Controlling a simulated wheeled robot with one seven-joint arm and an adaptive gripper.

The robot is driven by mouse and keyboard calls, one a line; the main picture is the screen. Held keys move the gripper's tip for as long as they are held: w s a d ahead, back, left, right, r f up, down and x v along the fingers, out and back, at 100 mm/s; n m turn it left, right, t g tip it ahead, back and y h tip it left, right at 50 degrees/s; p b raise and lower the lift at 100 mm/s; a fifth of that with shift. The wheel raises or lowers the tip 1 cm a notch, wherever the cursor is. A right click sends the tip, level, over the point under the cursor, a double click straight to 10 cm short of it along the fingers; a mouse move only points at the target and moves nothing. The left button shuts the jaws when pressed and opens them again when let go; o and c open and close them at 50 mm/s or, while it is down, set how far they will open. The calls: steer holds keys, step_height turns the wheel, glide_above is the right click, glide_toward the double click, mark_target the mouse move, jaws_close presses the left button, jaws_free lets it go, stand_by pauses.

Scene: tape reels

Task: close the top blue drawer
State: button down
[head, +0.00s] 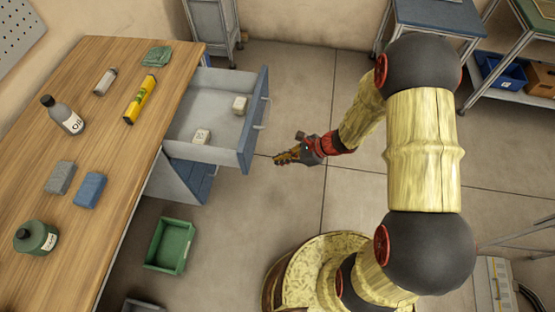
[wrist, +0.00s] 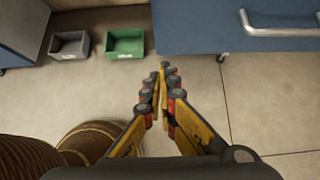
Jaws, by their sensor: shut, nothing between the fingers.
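The top blue drawer (head: 250,125) is pulled out from under the wooden workbench in the head view. In the wrist view the fingers (wrist: 162,85) are together, pointing toward the blue drawer front (wrist: 200,35). The drawer's metal handle (wrist: 285,30) shows at the upper right there.
The floor right of the drawer is clear.

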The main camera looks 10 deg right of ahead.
mark_target(175, 151)
steer(key=shift+w+a+f+b, duration=0.55)
steer(key=shift+a+f, duration=0.35)
steer(key=shift+a, duration=0.55)
steer(key=shift+w+a+f+b, duration=0.45)
steer(key=shift+a+f, duration=0.4)
steer(key=shift+a, duration=0.65)
steer(key=shift+w+a+f+b, duration=0.55)
steer(key=shift+a+f, duration=0.35)
steer(key=shift+a, duration=0.55)
steer(key=w+a, duration=0.3)
steer(key=a, duration=0.6)
steer(key=w+a+b, duration=0.1)
steer(key=w+a, duration=0.3)
steer(key=a, duration=0.6)
steer(key=w+a+b, duration=0.1)
steer(key=w+a, duration=0.2)
steer(key=a, duration=0.7)
steer(key=shift+w+a, duration=0.25)
steer(key=shift+w, duration=0.05)
steer(key=shift+w+a, duration=0.3)
steer(key=shift+a, duration=0.35)
